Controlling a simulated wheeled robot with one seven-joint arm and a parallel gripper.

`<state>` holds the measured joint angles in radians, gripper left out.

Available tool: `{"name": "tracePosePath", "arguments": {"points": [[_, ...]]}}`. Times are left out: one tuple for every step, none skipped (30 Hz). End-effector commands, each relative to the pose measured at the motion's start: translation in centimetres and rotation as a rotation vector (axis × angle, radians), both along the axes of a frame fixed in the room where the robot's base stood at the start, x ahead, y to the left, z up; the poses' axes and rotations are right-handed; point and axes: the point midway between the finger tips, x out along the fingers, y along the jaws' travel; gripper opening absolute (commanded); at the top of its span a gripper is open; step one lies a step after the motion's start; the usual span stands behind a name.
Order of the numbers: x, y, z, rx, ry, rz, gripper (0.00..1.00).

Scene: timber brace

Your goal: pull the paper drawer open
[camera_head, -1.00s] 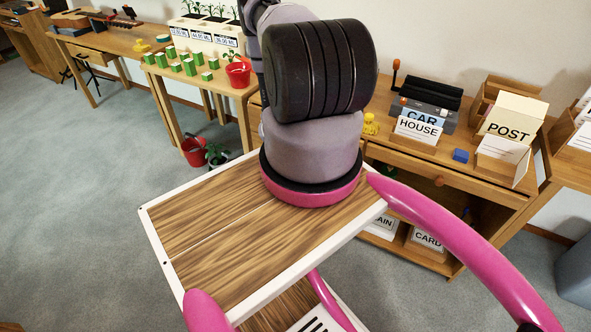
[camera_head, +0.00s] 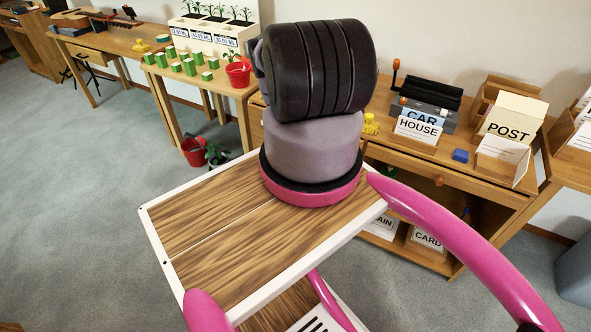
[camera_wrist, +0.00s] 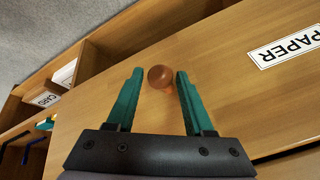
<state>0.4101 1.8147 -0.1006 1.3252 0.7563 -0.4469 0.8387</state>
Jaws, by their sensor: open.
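The paper drawer shows in the wrist view as a plain wooden front (camera_wrist: 225,75) with a white PAPER label (camera_wrist: 287,47). Its round brown knob (camera_wrist: 160,77) also shows in the head view (camera_head: 439,181), on the desk's front. My gripper (camera_wrist: 159,73) is open, with its two teal fingers on either side of the knob. The knob sits near the fingertips; I see small gaps and cannot tell whether either finger touches. In the head view my gripper is hidden. The drawer looks shut.
The desk top (camera_head: 395,147) holds a HOUSE card (camera_head: 418,130), a POST box (camera_head: 508,119) and a blue block (camera_head: 460,155). Open cubbies with labelled cards, one reading CARD (camera_head: 428,239), lie below the drawer. Grey floor in front of the desk is clear.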

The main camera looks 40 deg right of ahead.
Motion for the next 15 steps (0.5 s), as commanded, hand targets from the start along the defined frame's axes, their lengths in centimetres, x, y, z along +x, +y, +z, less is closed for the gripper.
{"name": "tracePosePath", "arguments": {"points": [[0.00, 0.00, 0.00, 0.000, 0.000, 0.000, 0.52], [0.00, 0.00, 0.01, 0.000, 0.000, 0.000, 0.52], [-0.01, 0.00, 0.02, 0.000, 0.000, 0.000, 0.52], [-0.01, 0.00, 0.02, 0.000, 0.000, 0.000, 0.52], [-0.01, 0.00, 0.02, 0.000, 0.000, 0.000, 0.45], [-0.01, 0.00, 0.03, 0.000, 0.000, 0.000, 0.29], [-0.01, 0.00, 0.03, 0.000, 0.000, 0.000, 0.18], [0.00, 0.01, 0.03, 0.000, 0.000, 0.000, 0.06], [-0.01, 0.01, 0.04, 0.000, 0.000, 0.000, 0.00], [-0.02, 0.01, 0.04, 0.000, 0.000, 0.000, 0.00], [-0.02, 0.01, 0.04, 0.000, 0.000, 0.000, 0.00], [-0.02, 0.01, 0.04, 0.000, 0.001, -0.001, 0.00], [-0.02, 0.01, 0.04, 0.000, 0.001, -0.001, 0.00], [-0.02, 0.01, 0.04, 0.000, 0.001, -0.001, 0.00], [-0.02, 0.01, 0.05, 0.000, 0.001, -0.001, 0.00]]}}
